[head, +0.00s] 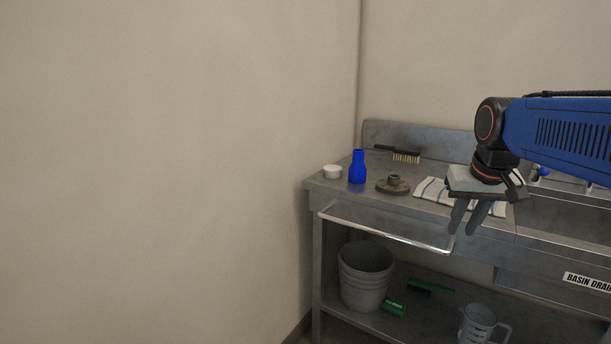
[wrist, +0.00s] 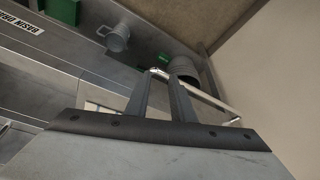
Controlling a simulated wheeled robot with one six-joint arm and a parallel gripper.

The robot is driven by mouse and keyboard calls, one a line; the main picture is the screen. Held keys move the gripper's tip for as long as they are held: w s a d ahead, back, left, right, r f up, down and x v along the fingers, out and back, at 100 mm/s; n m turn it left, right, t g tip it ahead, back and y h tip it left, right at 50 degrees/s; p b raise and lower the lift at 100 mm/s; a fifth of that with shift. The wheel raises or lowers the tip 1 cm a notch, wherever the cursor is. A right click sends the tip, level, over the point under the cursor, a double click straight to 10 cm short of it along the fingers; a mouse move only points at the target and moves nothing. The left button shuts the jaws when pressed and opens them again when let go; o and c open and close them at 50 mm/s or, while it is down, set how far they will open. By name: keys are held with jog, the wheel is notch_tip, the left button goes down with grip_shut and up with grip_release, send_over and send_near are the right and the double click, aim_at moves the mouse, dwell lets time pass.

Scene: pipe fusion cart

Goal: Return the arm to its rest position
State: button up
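My gripper (head: 465,217) hangs from the end of my blue arm (head: 565,130) at the right of the head view. It points down in front of the metal bench's front edge, near the rail. Its two grey fingers also show in the wrist view (wrist: 162,82). A gap shows between the fingers and nothing is held there. The gripper hides part of a striped towel (head: 430,191) on the bench.
The metal bench (head: 335,190) bears a white cup (head: 332,171), a blue bottle (head: 358,168), a brown flanged part (head: 393,185) and a brush (head: 405,156). A front rail (head: 385,233) sticks out. A bucket (head: 365,277) and a jug (head: 478,325) stand on the lower shelf.

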jog(key=s+a+f+n, duration=0.1)
jog(key=s+a+f, duration=0.1)
jog(key=s+f, duration=0.5)
jog(key=s+a+f+n, duration=0.1)
jog(key=s+a+f, duration=0.2)
jog(key=s+f, duration=0.5)
jog(key=s, duration=0.5)
jog(key=shift+a+f+t+y, duration=0.15)
jog(key=shift+a+t+y, duration=0.15)
jog(key=shift+a+y, duration=0.1)
